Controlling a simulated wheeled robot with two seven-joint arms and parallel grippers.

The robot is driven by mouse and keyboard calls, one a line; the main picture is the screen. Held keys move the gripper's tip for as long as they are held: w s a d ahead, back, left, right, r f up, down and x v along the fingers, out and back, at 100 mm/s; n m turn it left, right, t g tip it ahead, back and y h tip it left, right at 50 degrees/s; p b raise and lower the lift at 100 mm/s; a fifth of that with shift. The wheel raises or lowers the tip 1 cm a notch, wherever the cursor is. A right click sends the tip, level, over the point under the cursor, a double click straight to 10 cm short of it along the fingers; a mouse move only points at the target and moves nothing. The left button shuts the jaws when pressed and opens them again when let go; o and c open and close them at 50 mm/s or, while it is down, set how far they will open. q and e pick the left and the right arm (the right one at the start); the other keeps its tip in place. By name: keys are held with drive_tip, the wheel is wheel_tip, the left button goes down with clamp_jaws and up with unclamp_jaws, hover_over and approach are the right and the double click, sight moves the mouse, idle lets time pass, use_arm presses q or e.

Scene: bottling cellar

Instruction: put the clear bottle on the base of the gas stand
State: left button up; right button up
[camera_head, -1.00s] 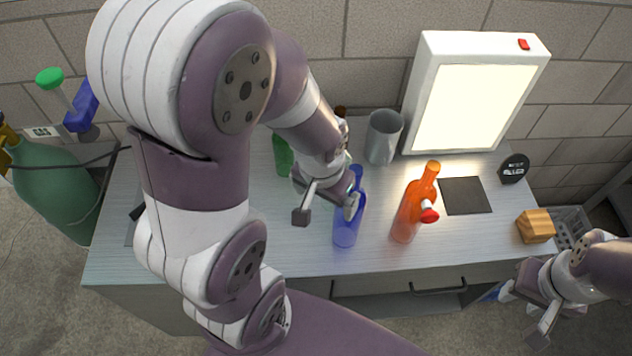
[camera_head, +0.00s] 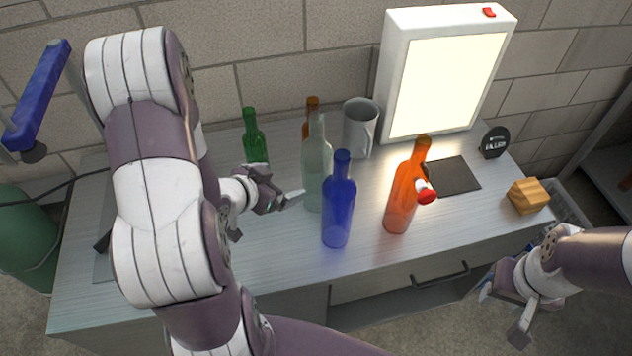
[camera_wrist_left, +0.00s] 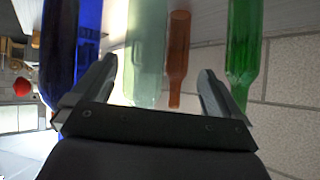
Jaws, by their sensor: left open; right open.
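The clear bottle (camera_head: 316,180), pale and slightly green, stands upright on the bench behind and left of the blue bottle. My left gripper (camera_head: 268,213) is open, low over the bench just left of it. In the left wrist view the clear bottle (camera_wrist_left: 147,50) shows between the open fingers, with no visible grip on it. A grey plate (camera_head: 103,265), perhaps the gas stand's base, shows at the bench's left end; my left arm hides much of that area. My right gripper (camera_head: 503,315) is open and empty beyond the bench's front right.
The blue bottle (camera_head: 338,215) stands close in front right of the clear one; a brown bottle (camera_head: 312,104) and green bottle (camera_head: 255,145) stand behind. An orange bottle (camera_head: 403,200), grey jug (camera_head: 357,130), light box (camera_head: 390,75) and wooden block (camera_head: 528,196) are farther right.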

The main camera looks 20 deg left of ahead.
sight(317, 171)
use_arm(q)
drive_tip(key=w+d+f, duration=0.1)
drive_tip(key=w, duration=0.2)
drive_tip(key=w+d+f+t+h, duration=0.1)
drive_tip(key=w+d+f, duration=0.1)
drive_tip(key=w, duration=0.1)
drive_tip(key=w+d+f+t+h, duration=0.1)
drive_tip(key=w+f, duration=0.1)
drive_tip(key=w, duration=0.2)
drive_tip(key=shift+w+d, duration=0.1)
drive_tip(key=shift+d, duration=0.25)
